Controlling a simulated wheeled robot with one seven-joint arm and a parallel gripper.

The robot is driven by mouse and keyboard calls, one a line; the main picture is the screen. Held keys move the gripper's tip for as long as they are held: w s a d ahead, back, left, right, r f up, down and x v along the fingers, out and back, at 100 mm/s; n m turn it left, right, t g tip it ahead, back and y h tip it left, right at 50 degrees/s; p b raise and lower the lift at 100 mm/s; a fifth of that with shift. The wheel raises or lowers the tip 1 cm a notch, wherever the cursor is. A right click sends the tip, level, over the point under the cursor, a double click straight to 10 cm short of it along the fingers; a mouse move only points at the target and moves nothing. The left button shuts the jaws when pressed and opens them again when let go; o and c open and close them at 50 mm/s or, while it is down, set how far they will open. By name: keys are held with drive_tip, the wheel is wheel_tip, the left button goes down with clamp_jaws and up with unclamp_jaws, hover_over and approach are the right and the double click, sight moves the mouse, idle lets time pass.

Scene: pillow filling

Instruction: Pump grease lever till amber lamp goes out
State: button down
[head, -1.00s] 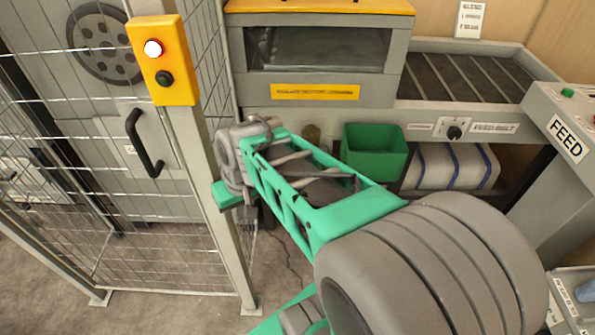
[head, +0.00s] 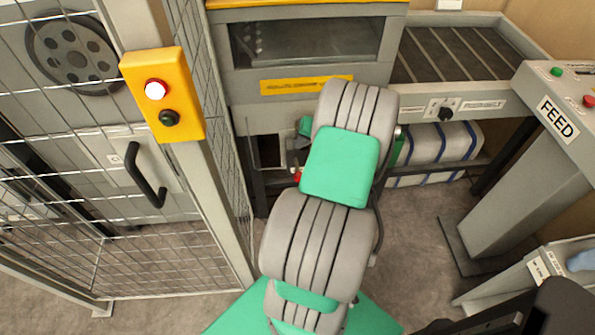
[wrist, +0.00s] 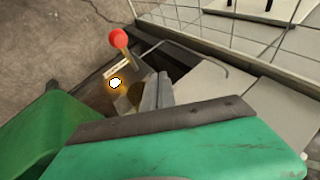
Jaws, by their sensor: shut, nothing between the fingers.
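The grease lever shows in the wrist view as a short stem with a red ball knob (wrist: 118,38). Below it the amber lamp (wrist: 115,83) is lit, with a bright centre and an orange glow. In the head view my arm hides most of this spot; a small red bit (head: 297,177), perhaps the knob, shows at the arm's left edge.
In the head view, a mesh fence (head: 215,120) stands left of my arm and the feed pedestal (head: 530,180) at right. A striped roll (head: 440,150) lies under the belt.

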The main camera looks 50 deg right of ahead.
drive_tip(key=shift+f, duration=0.15)
drive_tip(key=b, duration=0.5)
approach(297, 167)
drive_tip(key=shift+w+a+f, duration=0.25)
drive_tip(key=shift+w+a, duration=0.2)
drive_tip(key=shift+a, duration=0.3)
drive_tip(key=shift+w+a+f, duration=0.3)
drive_tip(key=shift+w+a, duration=0.15)
drive_tip(key=shift+a, duration=0.3)
drive_tip(key=shift+f, duration=0.1)
drive_tip(key=shift+s+a+f+b, duration=0.1)
drive_tip(key=shift+f+b, duration=0.2)
